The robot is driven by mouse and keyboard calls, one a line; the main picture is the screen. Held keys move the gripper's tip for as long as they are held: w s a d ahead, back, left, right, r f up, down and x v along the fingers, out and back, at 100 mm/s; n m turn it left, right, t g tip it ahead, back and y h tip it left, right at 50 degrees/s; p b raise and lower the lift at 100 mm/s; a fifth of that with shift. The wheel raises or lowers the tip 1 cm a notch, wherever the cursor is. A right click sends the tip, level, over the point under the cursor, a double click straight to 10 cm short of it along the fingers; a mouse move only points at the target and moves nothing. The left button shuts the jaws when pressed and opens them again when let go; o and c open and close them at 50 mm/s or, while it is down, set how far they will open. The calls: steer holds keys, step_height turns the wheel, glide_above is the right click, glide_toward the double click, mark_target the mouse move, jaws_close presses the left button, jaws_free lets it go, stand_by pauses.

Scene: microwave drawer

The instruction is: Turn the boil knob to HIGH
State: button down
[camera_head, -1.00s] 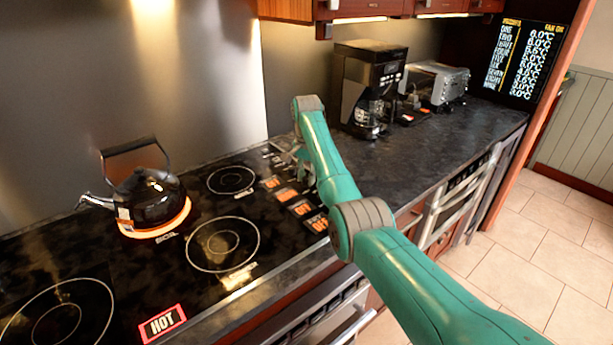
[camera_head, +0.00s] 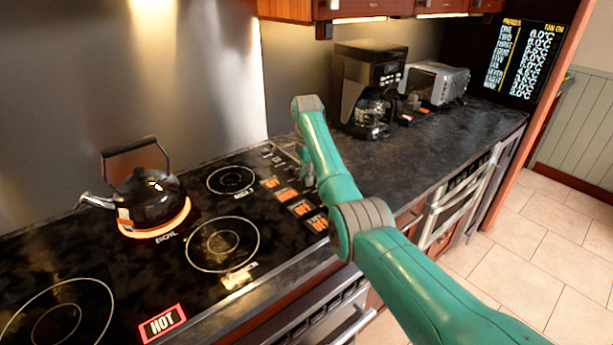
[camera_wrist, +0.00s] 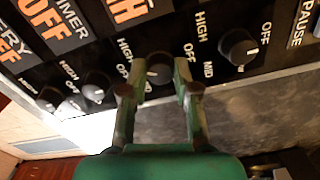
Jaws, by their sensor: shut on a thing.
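In the wrist view my gripper (camera_wrist: 158,92) reaches in from below with its two green fingers closed around one black knob (camera_wrist: 159,68) on the stove's control panel. The knob's face shows between the fingertips, and part of its label is hidden by them. Printed words HIGH, MID and OFF stand around the knobs. Which knob is named boil cannot be read there. In the head view the word BOIL shows below the glowing burner (camera_head: 155,228), which has a black kettle (camera_head: 148,193) on it. My arm hides most of the gripper and the knobs in that view.
Other knobs stand close on both sides, one at the right (camera_wrist: 239,47) and one at the left (camera_wrist: 96,87). Orange OFF displays (camera_head: 300,207) lie beside the panel. A HOT sign (camera_head: 162,324) lights the front. A coffee maker (camera_head: 372,85) and toaster oven (camera_head: 438,83) stand behind.

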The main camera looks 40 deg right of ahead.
stand_by(0.3)
steer(key=c, duration=0.9)
jaws_free()
steer(key=shift+o, duration=0.2)
steer(key=shift+r, duration=3.75)
